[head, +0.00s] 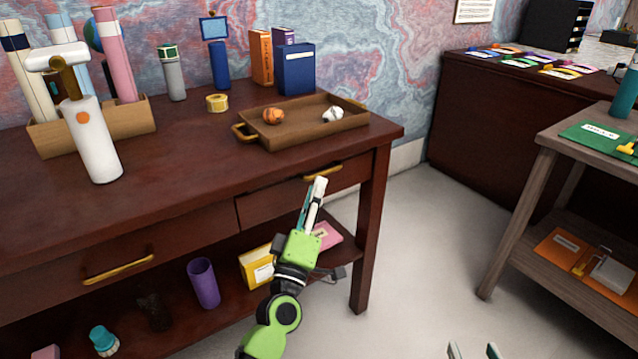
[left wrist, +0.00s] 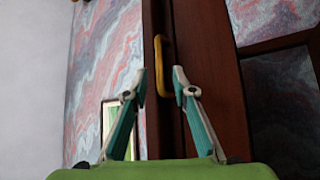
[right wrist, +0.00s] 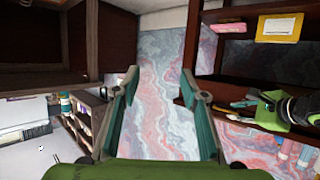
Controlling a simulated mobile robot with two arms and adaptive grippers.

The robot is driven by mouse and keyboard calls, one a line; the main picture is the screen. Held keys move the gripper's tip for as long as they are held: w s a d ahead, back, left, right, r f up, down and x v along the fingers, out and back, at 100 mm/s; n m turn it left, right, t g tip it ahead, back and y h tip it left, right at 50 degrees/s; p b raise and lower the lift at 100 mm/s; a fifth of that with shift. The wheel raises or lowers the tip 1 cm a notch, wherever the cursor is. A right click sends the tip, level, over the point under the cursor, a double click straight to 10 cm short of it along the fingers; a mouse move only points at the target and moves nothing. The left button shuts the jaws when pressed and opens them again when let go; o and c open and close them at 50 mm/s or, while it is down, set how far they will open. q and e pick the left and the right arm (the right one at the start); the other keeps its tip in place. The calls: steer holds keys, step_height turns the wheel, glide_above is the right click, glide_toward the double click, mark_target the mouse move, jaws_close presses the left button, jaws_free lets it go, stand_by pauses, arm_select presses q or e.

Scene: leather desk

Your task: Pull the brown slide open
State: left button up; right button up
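The brown slide is a dark brown drawer (head: 272,203) at the right end of the desk. Its front looks flush with the desk frame. It carries a gold bar handle (head: 337,169), which also shows in the left wrist view (left wrist: 161,60). My left gripper (head: 318,183) is at the handle; in the left wrist view its fingers are apart, with the handle lined up between the tips. I cannot tell if they touch it. My right gripper (head: 474,350) is low, away from the desk. Its fingers are apart and empty in the right wrist view (right wrist: 159,75).
A wooden tray (head: 300,133) with two small balls lies on the desk (head: 190,150) above the drawer. A second drawer handle (head: 118,268) is at left. The lower shelf holds a purple cup (head: 204,284) and boxes. A grey side table (head: 540,170) stands right; floor between is clear.

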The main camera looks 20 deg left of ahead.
arm_select(q)
steer(key=shift+x, duration=1.5)
arm_select(e)
steer(key=shift+w+a+r+t, duration=0.15)
steer(key=shift+w+r+t, duration=0.15)
steer(key=shift+r, duration=0.3)
arm_select(q)
jaws_close()
steer(key=shift+s, duration=0.1)
arm_select(e)
steer(key=shift+f, duration=0.1)
